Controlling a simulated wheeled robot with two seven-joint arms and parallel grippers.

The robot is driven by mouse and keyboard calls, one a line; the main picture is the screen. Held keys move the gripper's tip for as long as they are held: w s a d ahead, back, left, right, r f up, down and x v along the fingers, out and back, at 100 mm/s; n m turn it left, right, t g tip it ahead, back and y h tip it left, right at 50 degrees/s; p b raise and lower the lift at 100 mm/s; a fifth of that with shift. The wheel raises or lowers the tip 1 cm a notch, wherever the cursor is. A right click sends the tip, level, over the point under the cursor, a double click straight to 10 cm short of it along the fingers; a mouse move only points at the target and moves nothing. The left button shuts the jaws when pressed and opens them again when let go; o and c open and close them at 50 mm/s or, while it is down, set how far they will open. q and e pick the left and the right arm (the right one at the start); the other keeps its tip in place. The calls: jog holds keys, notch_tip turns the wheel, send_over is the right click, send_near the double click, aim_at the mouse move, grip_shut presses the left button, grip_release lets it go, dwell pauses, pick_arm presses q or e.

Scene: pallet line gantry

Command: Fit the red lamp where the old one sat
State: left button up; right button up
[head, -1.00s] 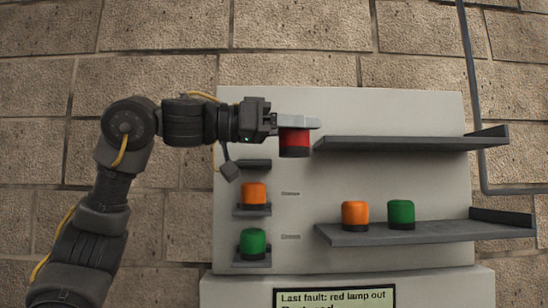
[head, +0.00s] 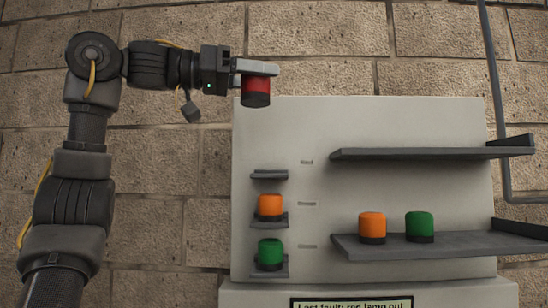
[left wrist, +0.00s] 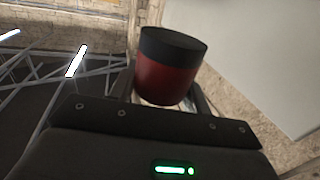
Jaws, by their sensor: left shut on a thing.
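My left gripper (head: 262,67) is shut on the red lamp (head: 256,88), which has a dark base and hangs upright with its base down. In the left wrist view the red lamp (left wrist: 165,82) sits between the fingers. The lamp is above the empty top bracket (head: 269,174) on the left of the panel, well clear of it and near the panel's top edge. An orange lamp (head: 270,205) sits on the middle bracket and a green lamp (head: 270,252) on the bottom one. My right gripper is not in view.
The light panel (head: 310,125) stands before a stone block wall. On its right, the upper shelf (head: 420,154) is bare. The lower shelf (head: 460,244) holds a spare orange lamp (head: 372,226) and a spare green lamp (head: 419,225). A display (head: 350,304) is below.

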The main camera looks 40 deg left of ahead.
pick_arm(q)
jog(key=w+a+f, duration=0.1)
jog(key=w+f, duration=0.1)
jog(key=w, duration=0.1)
jog(key=w+a+f+p, duration=0.1)
jog(key=w+a+f, duration=0.1)
jog(key=w+f, duration=0.1)
jog(key=w+a+f+p, duration=0.1)
jog(key=w+a+f, duration=0.1)
jog(key=w, duration=0.1)
jog(key=shift+w+a+f, duration=0.2)
jog(key=shift+w+f, duration=0.05)
jog(key=shift+f, duration=0.05)
jog(key=shift+w+f, duration=0.1)
jog(key=shift+f, duration=0.2)
jog(key=shift+w+a+f+p, duration=0.1)
jog(key=shift+w+f+p, duration=0.1)
jog(key=shift+f+p, duration=0.1)
jog(key=shift+w+f+p, duration=0.2)
jog(key=shift+f+p, duration=0.2)
jog(key=shift+f, duration=0.95)
jog(key=shift+s+a+f, duration=0.15)
jog(key=shift+a+f, duration=0.05)
jog(key=shift+f, duration=0.1)
jog(key=shift+d, duration=0.15)
